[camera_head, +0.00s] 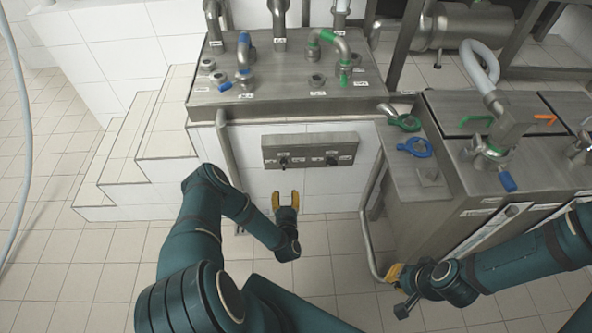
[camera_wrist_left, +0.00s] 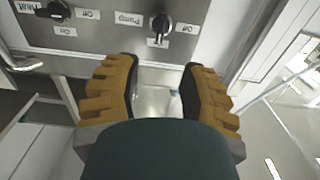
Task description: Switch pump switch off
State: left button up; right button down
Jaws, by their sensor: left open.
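The pump switch (camera_wrist_left: 161,22) is a black knob on a grey metal control panel (camera_wrist_left: 95,40), shown upside down in the left wrist view. Its pointer appears to reach down toward the label below it; an Off label (camera_wrist_left: 187,29) sits to its right. In the head view the pump switch (camera_head: 283,160) is the left knob on the panel (camera_head: 310,140). My left gripper (camera_head: 285,200) is open and empty, below the knob and apart from it; its yellow fingers (camera_wrist_left: 160,75) point toward the panel. My right gripper (camera_head: 396,274) is at lower right, its jaw opening unclear.
A heat switch (camera_wrist_left: 57,11) sits beside the pump switch on the panel. A steel countertop with pipes (camera_head: 285,85) stands above the panel. White tiled steps (camera_head: 125,160) are at left, and a steel machine (camera_head: 420,190) is at right. Tiled floor is clear below the panel.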

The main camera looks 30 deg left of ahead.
aim_at(284, 167)
pick_arm(q)
jog(key=b+x, duration=0.3)
jog(key=x, duration=1.1)
jog(key=shift+d, duration=0.1)
grip_shut()
